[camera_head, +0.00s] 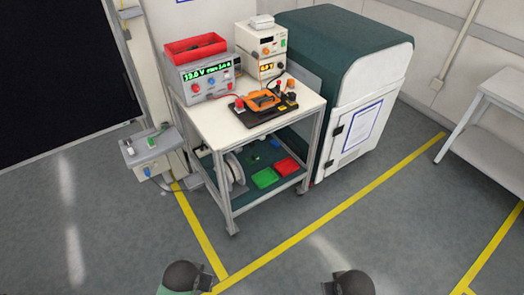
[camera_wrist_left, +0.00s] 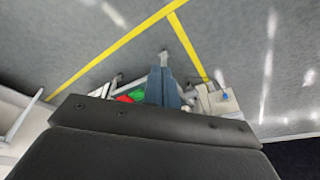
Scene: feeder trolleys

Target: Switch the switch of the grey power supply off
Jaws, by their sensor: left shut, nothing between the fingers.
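The grey power supply (camera_head: 187,86) stands at the left back of the trolley's top (camera_head: 215,120). Its green display (camera_head: 206,72) is lit and reads about 12.0 V. Small knobs or sockets show on its front, but the switch is too small to tell apart or to read its position. In the left wrist view, my left gripper (camera_wrist_left: 163,72) points toward the trolley and floor with its fingers shut and empty. It is well away from the power supply. Dark ends of my arms show at the bottom of the head view; my right gripper's fingers are not seen.
A red bin (camera_head: 195,46) sits on the power supply. Stacked cream devices (camera_head: 262,40) and an orange-black fixture (camera_head: 262,104) are beside it. A grey box on a post (camera_head: 145,150) stands left. A green-white cabinet (camera_head: 350,60) stands right. The floor in front is clear.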

